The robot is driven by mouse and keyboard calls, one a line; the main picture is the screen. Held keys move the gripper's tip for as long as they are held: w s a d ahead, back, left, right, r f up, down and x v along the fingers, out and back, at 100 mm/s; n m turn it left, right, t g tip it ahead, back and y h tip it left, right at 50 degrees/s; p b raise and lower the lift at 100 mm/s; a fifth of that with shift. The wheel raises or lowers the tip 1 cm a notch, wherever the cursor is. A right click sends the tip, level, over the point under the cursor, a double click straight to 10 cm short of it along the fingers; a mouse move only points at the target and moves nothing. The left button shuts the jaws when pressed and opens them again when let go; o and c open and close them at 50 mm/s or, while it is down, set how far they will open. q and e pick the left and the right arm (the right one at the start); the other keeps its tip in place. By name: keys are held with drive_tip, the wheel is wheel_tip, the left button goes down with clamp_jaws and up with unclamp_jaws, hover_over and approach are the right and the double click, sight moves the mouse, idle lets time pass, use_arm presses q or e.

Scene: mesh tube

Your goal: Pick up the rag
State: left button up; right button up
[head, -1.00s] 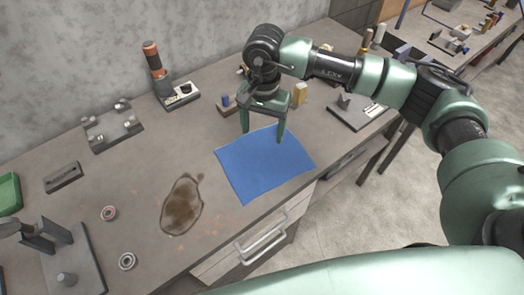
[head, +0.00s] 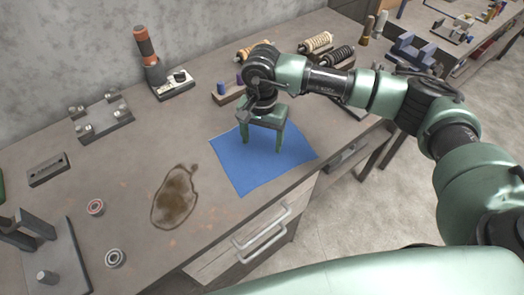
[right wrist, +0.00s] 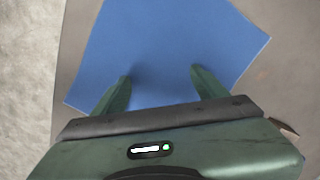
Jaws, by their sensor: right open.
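The rag is a flat blue cloth (head: 250,174) lying on the workbench near its front edge. It also fills much of the right wrist view (right wrist: 165,45). My right gripper (head: 262,150) is over the rag's back part, pointing down, with its two green fingers apart. In the right wrist view the open fingers (right wrist: 160,85) have only blue cloth between them, lying flat. I cannot tell whether the fingertips touch the cloth. My left gripper is not in view.
A brown stain (head: 175,198) is on the workbench (head: 130,180) left of the rag. Two small rings, one reddish (head: 95,207) and one grey (head: 115,257), lie further left. An orange-and-black tool (head: 150,62) stands at the back. Coil springs (head: 316,42) lie behind my right arm.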

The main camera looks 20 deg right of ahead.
drive_tip(key=shift+s, duration=0.1)
drive_tip(key=shift+f, duration=0.1)
clamp_jaws()
idle(0.4)
wheel_tip(320, 180, up, 12)
drive_tip(key=p, duration=0.5)
wheel_tip(320, 180, up, 9)
drive_tip(key=p, duration=0.3)
